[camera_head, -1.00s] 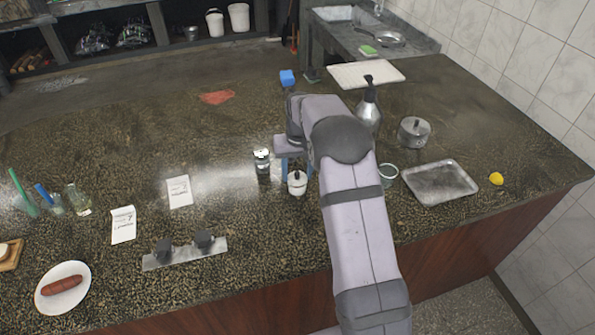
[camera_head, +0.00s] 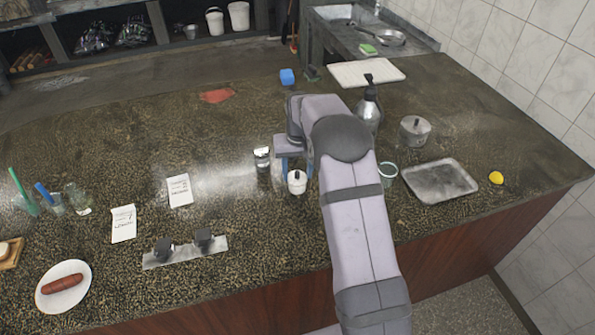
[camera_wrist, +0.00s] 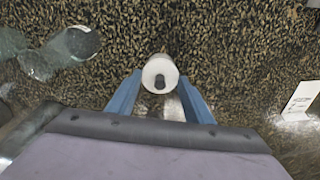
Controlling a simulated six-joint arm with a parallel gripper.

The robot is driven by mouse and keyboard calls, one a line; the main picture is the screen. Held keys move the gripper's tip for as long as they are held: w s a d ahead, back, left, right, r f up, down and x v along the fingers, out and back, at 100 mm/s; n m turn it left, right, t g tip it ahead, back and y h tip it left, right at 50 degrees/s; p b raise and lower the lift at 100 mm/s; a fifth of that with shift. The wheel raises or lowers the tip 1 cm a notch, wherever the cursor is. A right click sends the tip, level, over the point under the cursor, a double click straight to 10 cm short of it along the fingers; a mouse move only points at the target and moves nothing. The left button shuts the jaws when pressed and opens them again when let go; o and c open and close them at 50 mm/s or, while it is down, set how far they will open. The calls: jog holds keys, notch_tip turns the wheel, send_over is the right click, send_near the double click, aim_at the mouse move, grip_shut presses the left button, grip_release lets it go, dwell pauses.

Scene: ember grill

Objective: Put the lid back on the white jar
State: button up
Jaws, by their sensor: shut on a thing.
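The white jar (camera_head: 297,186) stands upright on the dark speckled counter, left of my forearm. Its lid (camera_head: 297,175), with a dark knob, shows at the top of the jar. In the wrist view the round white lid (camera_wrist: 158,69) and its dark knob lie between the two blue fingers, covering the jar's mouth. My gripper (camera_wrist: 160,82) is shut on the lid; it also shows in the head view (camera_head: 287,166), at the jar. Whether the lid is fully seated or slightly above the rim, I cannot tell.
A shaker (camera_head: 262,158) stands close left of the jar. Paper cards (camera_head: 180,190) and a knob panel (camera_head: 185,252) lie left.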

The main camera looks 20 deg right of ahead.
dwell(0.4)
jog(key=o, duration=1.6)
jog(key=shift+c, duration=0.2)
jog(key=shift+r+p, duration=1.85)
jog(key=shift+r, duration=0.4)
grip_shut()
jog(key=shift+f+b, duration=0.7)
jog(key=shift+f, duration=0.55)
dwell(0.9)
